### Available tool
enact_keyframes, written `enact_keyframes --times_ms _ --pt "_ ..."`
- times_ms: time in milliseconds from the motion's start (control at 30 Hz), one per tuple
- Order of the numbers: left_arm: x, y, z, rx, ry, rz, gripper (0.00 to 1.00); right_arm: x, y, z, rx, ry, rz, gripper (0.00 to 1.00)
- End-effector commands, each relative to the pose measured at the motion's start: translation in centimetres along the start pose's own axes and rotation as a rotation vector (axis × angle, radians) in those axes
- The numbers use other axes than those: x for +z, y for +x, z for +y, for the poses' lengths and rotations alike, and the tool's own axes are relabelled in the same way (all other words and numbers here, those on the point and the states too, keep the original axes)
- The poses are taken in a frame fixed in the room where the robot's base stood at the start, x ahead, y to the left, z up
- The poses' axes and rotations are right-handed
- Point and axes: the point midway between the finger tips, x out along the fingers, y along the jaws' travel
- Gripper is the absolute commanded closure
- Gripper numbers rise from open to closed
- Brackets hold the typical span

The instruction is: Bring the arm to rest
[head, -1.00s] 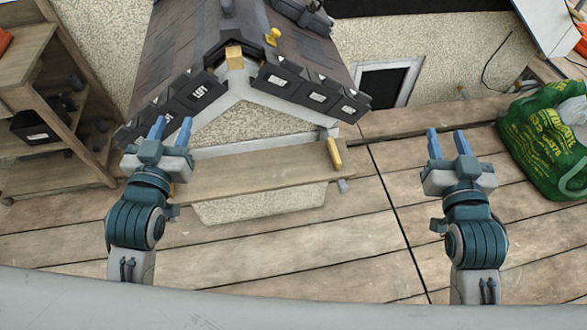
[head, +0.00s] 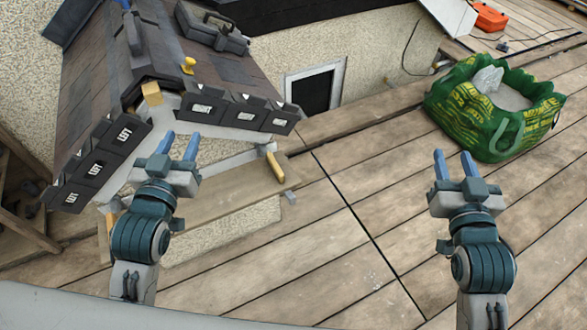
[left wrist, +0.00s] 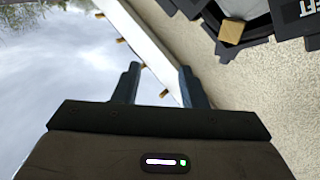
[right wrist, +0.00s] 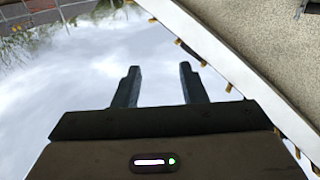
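My left gripper (head: 178,147) is open and empty in the head view, in front of the small roof's gable. Its spread fingers also show in the left wrist view (left wrist: 158,85) with nothing between them. My right gripper (head: 455,167) is open and empty above the plank deck, well apart from the roof. Its fingers are also apart in the right wrist view (right wrist: 160,85). Dark tiles marked LEFT (head: 97,165) line the left roof edge. Dark tiles marked RIGHT (head: 238,112) line the right edge. A wooden block (head: 151,92) sits at the peak.
A green bag (head: 497,118) stands open on the deck (head: 350,245) at the right. An orange case (head: 489,17) lies at the back right. Deck around my right gripper is clear.

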Motion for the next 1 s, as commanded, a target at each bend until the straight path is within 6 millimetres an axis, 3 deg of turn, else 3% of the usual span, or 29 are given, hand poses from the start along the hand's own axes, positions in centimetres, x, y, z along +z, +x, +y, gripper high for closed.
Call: enact_keyframes --times_ms 467,567,667,800,1000 --pt "0.5 -0.1 0.0 -0.002 0.002 -0.021 0.62 0.5 -0.1 0.0 0.002 -0.002 -0.021 0.62" --pt "3.1 -0.8 -0.2 -0.01 0.011 -0.128 0.62 3.1 -0.7 0.2 0.01 -0.012 -0.127 0.62" --pt "8.0 -2.6 -0.6 -0.022 0.032 -0.334 0.62 8.0 -2.6 0.6 0.022 -0.032 -0.334 0.62" --pt "14.4 -6.8 -1.0 -0.03 0.065 -0.641 0.62 14.5 -6.7 1.0 0.029 -0.066 -0.641 0.62" --pt "19.8 -12.5 -1.3 -0.024 0.097 -0.951 0.62 19.9 -12.5 1.3 0.023 -0.098 -0.952 0.62"
